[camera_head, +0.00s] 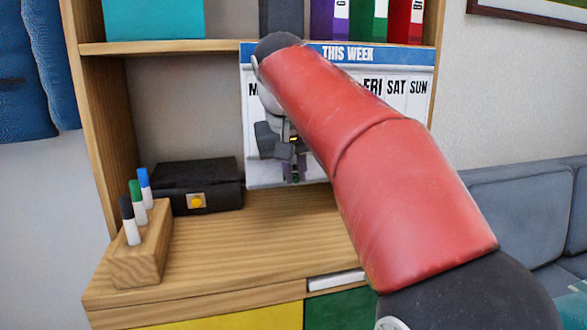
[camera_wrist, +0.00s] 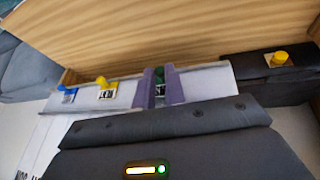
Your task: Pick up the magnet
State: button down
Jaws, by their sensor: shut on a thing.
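My gripper (camera_head: 294,172) is at the lower edge of the weekly calendar board (camera_head: 408,108), left of its middle, partly behind my red arm. In the wrist view my gripper (camera_wrist: 160,84) has its two purple fingers shut on a small green magnet (camera_wrist: 159,71). A bit of green (camera_head: 295,180) shows between the fingers in the head view. A yellow magnet (camera_wrist: 105,84) and a blue magnet (camera_wrist: 68,94) sit along the same board edge in the wrist view. In the head view my arm hides that part. I cannot tell whether the green magnet touches the board.
A black box (camera_head: 196,172) with a yellow knob stands left of the board. A wooden holder (camera_head: 140,258) with several markers is at the shelf's front left. The wooden shelf top (camera_head: 235,245) between is clear. Binders (camera_head: 368,20) stand above; a grey sofa (camera_head: 520,212) is at right.

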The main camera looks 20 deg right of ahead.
jog(key=shift+r+p, duration=1)
